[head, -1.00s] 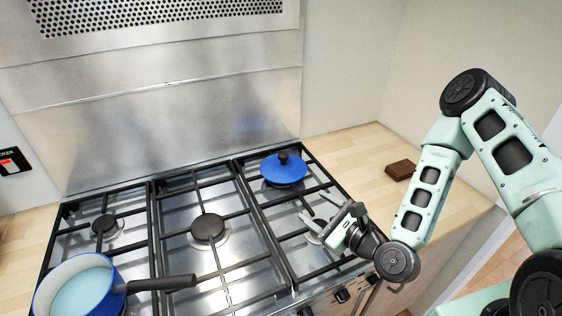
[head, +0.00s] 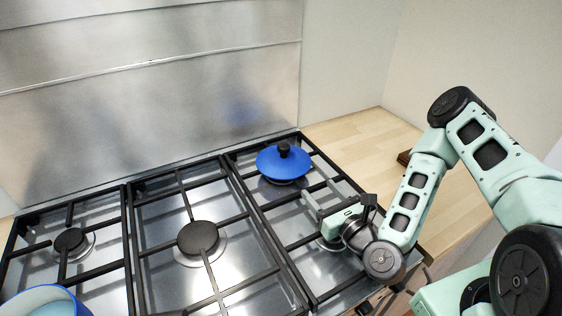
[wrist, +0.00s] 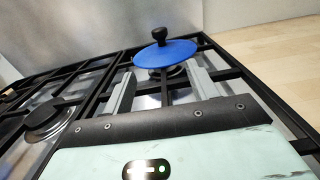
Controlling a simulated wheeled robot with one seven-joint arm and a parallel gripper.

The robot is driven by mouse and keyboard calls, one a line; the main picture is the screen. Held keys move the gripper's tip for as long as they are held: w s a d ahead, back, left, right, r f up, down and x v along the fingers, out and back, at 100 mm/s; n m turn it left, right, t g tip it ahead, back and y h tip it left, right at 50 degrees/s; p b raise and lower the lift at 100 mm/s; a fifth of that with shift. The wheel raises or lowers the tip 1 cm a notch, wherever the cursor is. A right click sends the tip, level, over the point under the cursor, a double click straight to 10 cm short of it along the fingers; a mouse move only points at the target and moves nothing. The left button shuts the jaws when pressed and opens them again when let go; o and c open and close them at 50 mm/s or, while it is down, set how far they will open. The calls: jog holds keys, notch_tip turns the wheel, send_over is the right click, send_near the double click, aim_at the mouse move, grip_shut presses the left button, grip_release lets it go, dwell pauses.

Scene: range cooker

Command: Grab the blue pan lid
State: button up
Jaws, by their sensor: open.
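The blue pan lid (head: 284,161) with its black knob (head: 283,149) lies on the back right burner grate of the cooker. My gripper (head: 322,193) is open and empty, low over the right grate, in front of the lid and slightly to its right. In the wrist view the lid (wrist: 165,54) is ahead, beyond the two grey fingers (wrist: 163,90) and roughly centred between them. Its knob (wrist: 159,35) points up. The fingers are apart from the lid.
The cooker's black grates (head: 262,233) spread across the foreground. A blue pan (head: 45,301) is partly in view at the lower left. A steel splashback (head: 150,110) stands behind.

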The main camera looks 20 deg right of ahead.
jog(key=p, duration=0.1)
send_near(287, 151)
jog(key=w, duration=0.2)
jog(key=shift+w+a+f, duration=0.3)
jog(key=shift+a, duration=0.05)
jog(key=shift+w+f, duration=0.1)
jog(key=shift+w, duration=0.45)
jog(key=w+p, duration=0.2)
jog(key=w, duration=0.1)
jog(key=w+a+p, duration=0.1)
jog(key=shift+w+r, duration=0.3)
jog(key=shift+r, duration=0.1)
jog(key=shift+w+f, duration=0.1)
jog(key=shift+w, duration=0.2)
jog(key=c, duration=1.2)
jog(key=shift+o, duration=0.2)
